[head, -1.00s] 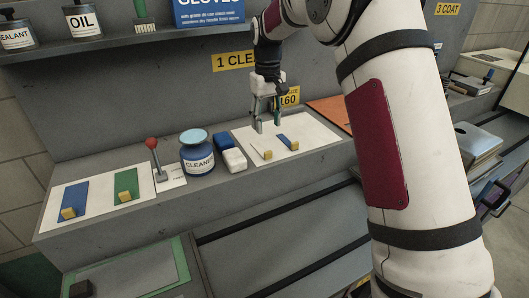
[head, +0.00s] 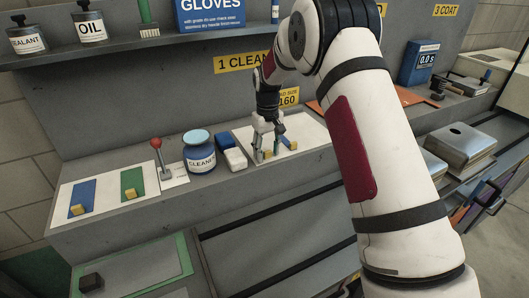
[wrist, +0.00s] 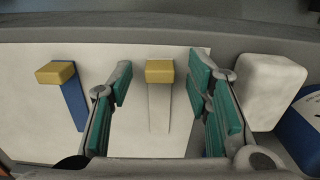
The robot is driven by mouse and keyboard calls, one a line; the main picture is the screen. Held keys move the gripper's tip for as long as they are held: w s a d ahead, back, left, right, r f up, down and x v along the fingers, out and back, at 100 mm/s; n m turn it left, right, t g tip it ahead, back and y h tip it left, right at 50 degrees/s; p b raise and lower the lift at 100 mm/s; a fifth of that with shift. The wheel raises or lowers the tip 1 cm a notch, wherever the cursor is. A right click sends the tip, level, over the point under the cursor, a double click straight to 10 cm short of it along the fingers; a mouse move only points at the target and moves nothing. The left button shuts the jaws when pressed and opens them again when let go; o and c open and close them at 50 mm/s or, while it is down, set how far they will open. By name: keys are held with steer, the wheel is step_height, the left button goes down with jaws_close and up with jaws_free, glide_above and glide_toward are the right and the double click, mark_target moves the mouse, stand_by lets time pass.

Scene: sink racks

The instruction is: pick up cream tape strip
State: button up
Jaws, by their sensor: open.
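The cream tape strip (wrist: 159,110) lies on a white sheet (wrist: 25,120) in the wrist view, with a yellow block (wrist: 159,71) at its far end. My gripper (wrist: 160,80) is open, with one teal-padded finger on each side of the strip and a gap to both. In the head view my gripper (head: 267,150) is down low over the white sheet (head: 312,133) and hides most of the cream strip. A blue strip (wrist: 73,103) with its own yellow block (wrist: 55,72) lies left of the gripper in the wrist view.
A white block (head: 234,159) and a blue block (head: 223,142) sit left of the sheet, close to my finger in the wrist view. A cleaner jar (head: 199,158) and red-knobbed lever (head: 158,152) stand further left. Another sheet holds blue and green (head: 132,184) strips. A shelf (head: 140,45) overhangs behind.

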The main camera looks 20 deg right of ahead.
steer(key=c, duration=0.9)
